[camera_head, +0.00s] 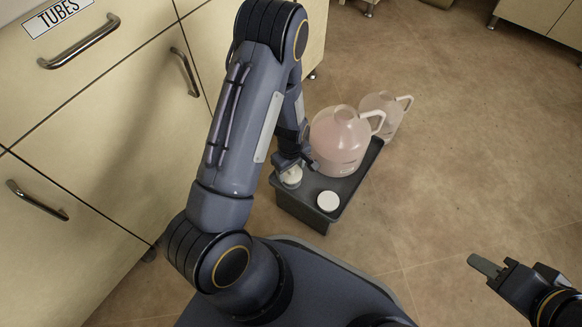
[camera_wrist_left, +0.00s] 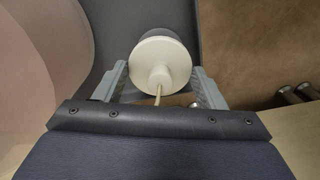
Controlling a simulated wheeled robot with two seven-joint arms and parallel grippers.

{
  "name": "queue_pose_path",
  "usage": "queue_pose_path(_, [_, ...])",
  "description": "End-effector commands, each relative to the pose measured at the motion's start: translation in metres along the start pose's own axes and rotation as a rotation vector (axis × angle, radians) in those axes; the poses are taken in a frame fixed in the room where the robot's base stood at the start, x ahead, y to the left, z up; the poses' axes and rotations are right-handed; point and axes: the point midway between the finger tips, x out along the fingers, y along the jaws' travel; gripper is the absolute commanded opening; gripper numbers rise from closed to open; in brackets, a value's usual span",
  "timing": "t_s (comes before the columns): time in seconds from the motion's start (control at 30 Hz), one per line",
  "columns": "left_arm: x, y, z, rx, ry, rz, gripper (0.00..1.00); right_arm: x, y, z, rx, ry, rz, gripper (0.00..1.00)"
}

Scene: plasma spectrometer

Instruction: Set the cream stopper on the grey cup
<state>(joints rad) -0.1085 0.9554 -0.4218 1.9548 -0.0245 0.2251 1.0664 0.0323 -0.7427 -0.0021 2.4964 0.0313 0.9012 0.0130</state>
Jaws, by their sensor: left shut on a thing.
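The cream stopper (camera_wrist_left: 160,64) is a round disc with a small knob and a thin stem, between the fingers of my left gripper (camera_wrist_left: 160,88). In the head view, my left gripper (camera_head: 294,163) is over the near left end of the tray, shut on the stopper (camera_head: 291,178). A grey round form, likely the grey cup (camera_wrist_left: 166,36), shows just behind the disc in the wrist view. The stopper hides most of it, and I cannot tell whether they touch. My right gripper (camera_head: 492,270) is at the lower right, away from the tray; its opening is unclear.
A dark grey tray (camera_head: 303,213) on the floor holds a pink jug (camera_head: 338,143) and a white round lid (camera_head: 328,201). A second pale jug (camera_head: 384,113) stands behind. Cream cabinets (camera_head: 120,110) rise at the left. The brown floor at the right is clear.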

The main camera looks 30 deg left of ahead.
Motion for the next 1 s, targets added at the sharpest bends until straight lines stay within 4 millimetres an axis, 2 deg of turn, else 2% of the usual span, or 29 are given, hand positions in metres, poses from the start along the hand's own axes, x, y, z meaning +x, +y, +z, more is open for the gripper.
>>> queue_pose_path(0.4, [0.004, 0.000, 0.000, -0.001, 0.000, 0.000, 0.40, 0.002, 0.001, 0.001, 0.000, 0.000, 0.000, 0.36])
queue_pose_path(0.43, [0.004, 0.000, 0.000, -0.001, 0.000, 0.000, 0.68, 0.002, 0.001, 0.001, 0.000, 0.000, 0.000, 0.36])
queue_pose_path(0.6, [0.004, 0.000, 0.000, 0.000, 0.000, 0.000, 0.89, 0.002, 0.001, 0.001, 0.000, 0.000, 0.000, 0.36])
queue_pose_path(0.87, [0.003, 0.000, 0.000, 0.000, 0.000, 0.000, 0.89, 0.002, 0.001, 0.001, 0.000, 0.000, 0.000, 0.36])
queue_pose_path(1.0, [-0.012, 0.000, 0.000, -0.001, 0.000, 0.000, 0.89, -0.005, -0.002, -0.003, 0.000, 0.000, 0.000, 0.36])
